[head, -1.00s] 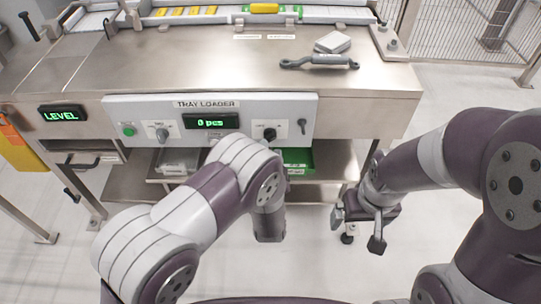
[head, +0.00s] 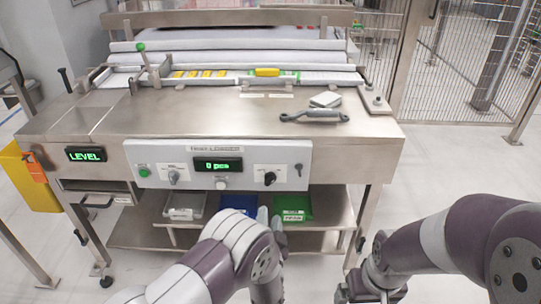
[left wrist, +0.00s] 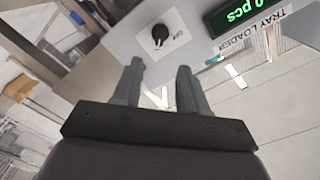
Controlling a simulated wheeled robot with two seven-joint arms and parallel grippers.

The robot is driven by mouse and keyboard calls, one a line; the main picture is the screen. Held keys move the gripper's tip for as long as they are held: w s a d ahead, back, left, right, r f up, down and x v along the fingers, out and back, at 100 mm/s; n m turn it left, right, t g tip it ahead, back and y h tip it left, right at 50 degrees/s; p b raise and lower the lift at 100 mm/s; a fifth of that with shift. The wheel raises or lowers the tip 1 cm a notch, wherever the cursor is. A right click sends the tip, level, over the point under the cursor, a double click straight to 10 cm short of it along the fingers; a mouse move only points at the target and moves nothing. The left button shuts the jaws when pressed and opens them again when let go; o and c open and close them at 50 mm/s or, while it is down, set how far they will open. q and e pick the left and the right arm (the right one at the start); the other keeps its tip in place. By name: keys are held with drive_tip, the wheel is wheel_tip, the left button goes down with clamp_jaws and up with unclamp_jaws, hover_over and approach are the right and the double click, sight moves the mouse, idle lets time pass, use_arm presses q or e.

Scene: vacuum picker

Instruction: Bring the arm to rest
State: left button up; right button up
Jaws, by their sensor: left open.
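My left arm comes in from the lower left in the head view, in front of the tray loader's lower shelf. Its gripper (head: 270,219) is partly hidden behind my own arm link. In the left wrist view my left gripper (left wrist: 160,80) has two grey fingers apart with nothing between them. Beyond the fingertips is the panel's black knob (left wrist: 160,34), apart from them. My right arm reaches in from the right; its gripper (head: 371,290) is low at the bottom edge, partly cut off, clear of the table, and its jaws are unclear.
The steel tray loader bench (head: 225,125) carries a control panel (head: 230,170) reading "0 pcs". A dark wrench-like tool (head: 314,117) lies on top. Grey (head: 185,206), blue (head: 238,203) and green (head: 293,208) bins stand on the shelf. Open floor lies right of the bench.

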use_arm(q)
drive_tip(key=s+f+n+g+h, duration=0.1)
drive_tip(key=s+f+n+g, duration=0.2)
drive_tip(key=s+f+g, duration=0.7)
drive_tip(key=s+a+r+n+g+y, duration=0.1)
drive_tip(key=s+a+r+n+g, duration=0.1)
drive_tip(key=s+a+r+g, duration=0.35)
drive_tip(key=s+a+r+n+g, duration=0.2)
drive_tip(key=s+a+r, duration=0.1)
drive_tip(key=s+a, duration=0.45)
drive_tip(key=s+a+r+n+t, duration=0.1)
drive_tip(key=a+r+n, duration=0.1)
drive_tip(key=a+r, duration=0.4)
wheel_tip(320, 180, up, 22)
drive_tip(key=d+p, duration=0.1)
drive_tip(key=p, duration=2)
drive_tip(key=shift+s+d+f+p, duration=0.15)
drive_tip(key=shift+d+p, duration=0.05)
drive_tip(key=shift+p, duration=0.15)
